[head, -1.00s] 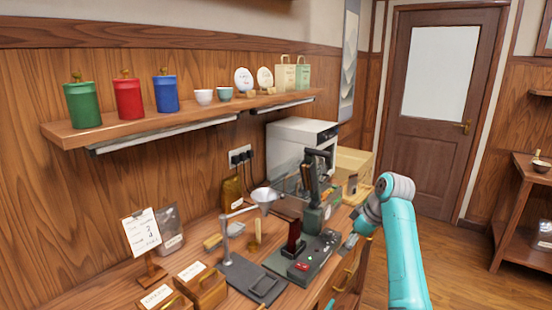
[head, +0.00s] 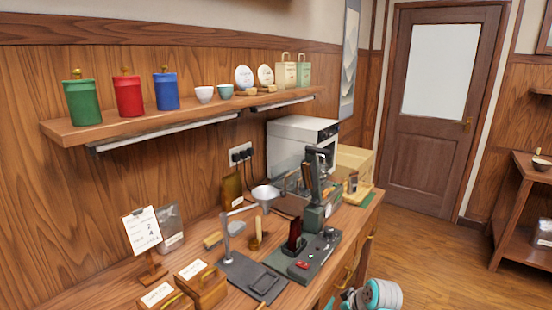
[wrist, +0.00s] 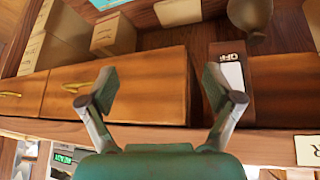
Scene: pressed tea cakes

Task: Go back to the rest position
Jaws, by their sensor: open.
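My gripper (wrist: 161,88) shows in the wrist view with its two dark fingers spread wide and nothing between them. Behind the fingers are the wooden drawer fronts (wrist: 150,85) of the counter, with brass handles. In the head view, part of my teal and grey arm (head: 378,295) shows low at the bottom edge, in front of the counter. The gripper's fingers cannot be made out there.
The wooden counter (head: 100,297) holds a dark press (head: 316,215), a funnel on a stand (head: 265,193), a white oven (head: 298,140) and small wooden boxes. A wall shelf (head: 140,122) carries canisters and cups. The floor (head: 425,255) to the right is clear.

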